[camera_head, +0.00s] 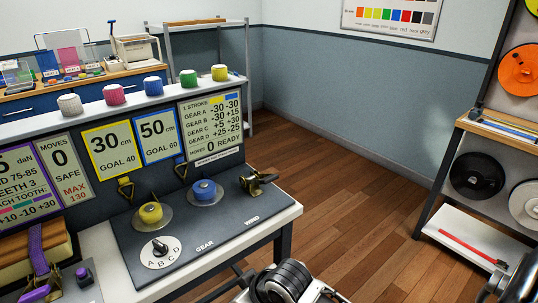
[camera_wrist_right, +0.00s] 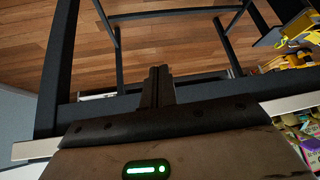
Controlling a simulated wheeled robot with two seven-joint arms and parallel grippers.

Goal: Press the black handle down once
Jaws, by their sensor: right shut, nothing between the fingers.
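The black handle (camera_head: 268,178) sits on a brass ratchet at the right end of the dark panel (camera_head: 225,235), behind the printed word WIND. No gripper touches it in the head view. My right gripper (camera_wrist_right: 158,72) shows in the right wrist view, with its fingers together and empty. It points over dark frame bars and the wooden floor, and the handle cannot be made out there. My left gripper is not in view.
A blue knob (camera_head: 204,188) and a yellow knob (camera_head: 150,212) stand left of the handle, with a selector dial (camera_head: 160,251) in front. Display cards (camera_head: 210,125) rise behind. Parts of my own arms show at the bottom. Open floor (camera_head: 350,200) lies right of the bench.

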